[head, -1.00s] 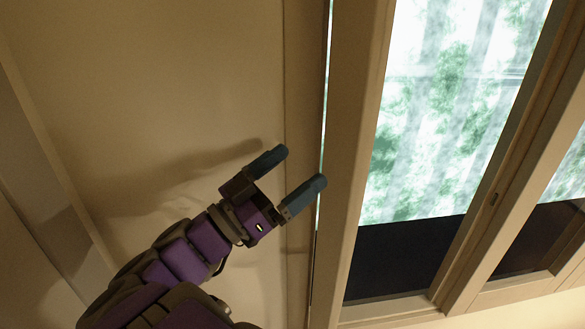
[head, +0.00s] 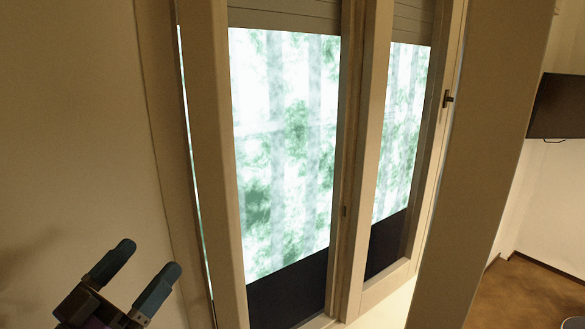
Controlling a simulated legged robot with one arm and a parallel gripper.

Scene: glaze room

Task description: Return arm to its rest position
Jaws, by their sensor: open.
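My gripper (head: 140,270) is at the lower left of the head view. Its two blue-grey fingers are apart and point up and to the right. Nothing is between them. Only the fingers and the front of the gripper show; the rest of my arm is below the frame. The fingers appear in front of the plain wall, left of the window frame. I cannot tell how far they are from the wall.
A tall window (head: 285,150) with pale frames fills the middle, bright green and white outside. A wide pale upright panel (head: 480,170) stands right of it. A dark screen (head: 560,107) hangs at the far right. Brown floor (head: 535,295) shows at the lower right.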

